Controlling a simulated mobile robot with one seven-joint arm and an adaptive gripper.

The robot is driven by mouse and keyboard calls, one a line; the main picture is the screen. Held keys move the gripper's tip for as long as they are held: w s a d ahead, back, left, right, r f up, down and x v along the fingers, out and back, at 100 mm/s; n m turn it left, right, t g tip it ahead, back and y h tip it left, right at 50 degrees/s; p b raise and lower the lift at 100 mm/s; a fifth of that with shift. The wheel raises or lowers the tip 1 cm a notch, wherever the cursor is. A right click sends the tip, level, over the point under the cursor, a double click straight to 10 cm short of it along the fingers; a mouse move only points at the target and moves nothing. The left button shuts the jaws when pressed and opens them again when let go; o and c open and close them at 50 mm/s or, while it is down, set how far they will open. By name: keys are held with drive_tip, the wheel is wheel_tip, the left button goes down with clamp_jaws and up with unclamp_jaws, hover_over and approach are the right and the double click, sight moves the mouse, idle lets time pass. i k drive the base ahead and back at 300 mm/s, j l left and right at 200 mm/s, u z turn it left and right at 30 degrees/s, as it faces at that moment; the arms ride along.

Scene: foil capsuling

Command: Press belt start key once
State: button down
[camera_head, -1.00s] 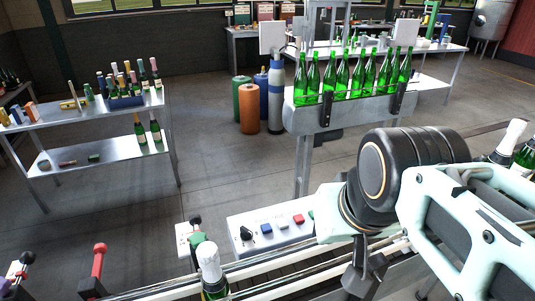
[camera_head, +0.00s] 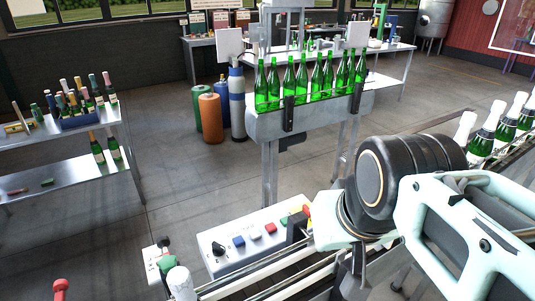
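A pale control panel (camera_head: 240,262) stands beside the belt rails in the lower middle of the head view. It carries a black knob (camera_head: 218,248), a blue key (camera_head: 238,241), a white key (camera_head: 255,233), a red key (camera_head: 270,229) and a green key (camera_head: 284,221). No key label is readable, so I cannot tell which is belt start. My gripper (camera_head: 350,277) hangs below my wrist, right of the panel and apart from the visible keys. Its fingers are dark and partly hidden.
Foil-topped bottles (camera_head: 487,130) stand in a row at the right. Green bottles (camera_head: 315,77) stand on a raised rack behind the panel. A bottle (camera_head: 180,283) and a small box with a black knob (camera_head: 157,258) are left of the panel. Open floor lies at the left middle.

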sight(283, 220)
drive_tip(key=i+l+u, duration=0.2)
drive_tip(key=k+j+z, duration=0.4)
drive_tip(key=k+j, duration=0.2)
drive_tip(key=i+l, duration=0.5)
drive_tip(key=l, duration=0.15)
drive_tip(key=i+l, duration=0.5)
drive_tip(key=l, duration=0.15)
drive_tip(key=l+z, duration=0.05)
